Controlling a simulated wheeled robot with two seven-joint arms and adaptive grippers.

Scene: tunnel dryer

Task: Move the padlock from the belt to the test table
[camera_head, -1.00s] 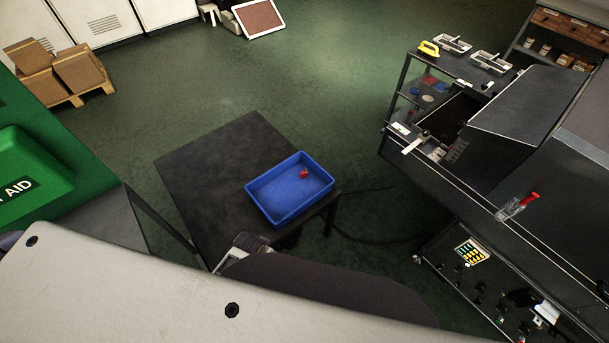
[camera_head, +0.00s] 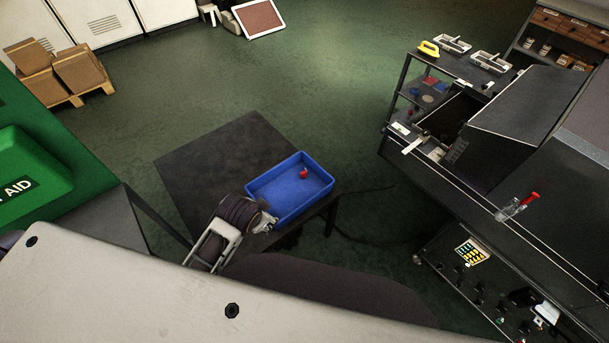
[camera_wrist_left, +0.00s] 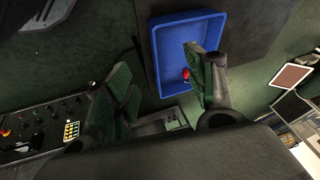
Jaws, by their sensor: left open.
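A small red object (camera_head: 304,173), too small for me to say whether it is the padlock, lies in a blue tray (camera_head: 262,205) on a dark table (camera_head: 200,165). I cannot tell whether this is the test table. My left gripper (camera_head: 268,222) is at the tray's near left edge, partly hidden behind its own wrist. In the left wrist view my left gripper (camera_wrist_left: 157,65) has its fingers wide apart with nothing between them; one finger overlaps the tray (camera_wrist_left: 160,72) beside the red object (camera_wrist_left: 186,73). No belt is clearly visible. My right gripper is out of view.
A dark machine with a hood (camera_head: 530,100) and a red-handled clamp (camera_head: 528,200) stands at the right. A shelf cart (camera_head: 455,68) is behind it. A green first-aid box (camera_head: 35,175) is at the left.

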